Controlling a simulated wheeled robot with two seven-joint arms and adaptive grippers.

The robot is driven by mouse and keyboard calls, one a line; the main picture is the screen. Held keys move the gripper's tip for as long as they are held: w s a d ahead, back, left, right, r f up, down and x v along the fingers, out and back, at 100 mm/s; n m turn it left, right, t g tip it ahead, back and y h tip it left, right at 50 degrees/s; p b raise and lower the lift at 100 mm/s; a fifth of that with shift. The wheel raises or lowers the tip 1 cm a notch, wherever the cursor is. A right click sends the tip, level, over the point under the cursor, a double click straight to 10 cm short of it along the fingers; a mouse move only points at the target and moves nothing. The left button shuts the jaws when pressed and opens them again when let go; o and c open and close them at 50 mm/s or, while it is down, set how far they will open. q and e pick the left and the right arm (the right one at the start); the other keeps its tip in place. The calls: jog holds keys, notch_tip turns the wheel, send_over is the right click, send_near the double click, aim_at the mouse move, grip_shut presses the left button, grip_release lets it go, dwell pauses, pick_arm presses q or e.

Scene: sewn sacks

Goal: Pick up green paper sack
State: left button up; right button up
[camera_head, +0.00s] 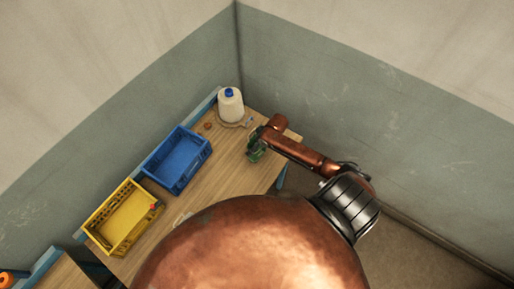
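A small dark green thing (255,151), which looks like the green paper sack, is near the right end of the wooden table. My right arm reaches over the table's right end from the right. My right gripper (258,143) is at the green thing, seen from above and partly hidden by my own wrist. The fingers are too small and dark to tell whether they are open or shut on it. My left gripper is not in view.
A blue crate (158,180) and a yellow crate (90,230) stand on the wooden table (225,170). A small brown item (208,126) lies nearby. Walls close off the back.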

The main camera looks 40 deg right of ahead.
jog(key=x, duration=0.4)
jog(key=shift+w+d+p, duration=0.1)
jog(key=shift+d+p, duration=0.05)
jog(key=shift+p, duration=0.15)
jog(key=shift+c, duration=0.7)
jog(key=c, duration=0.8)
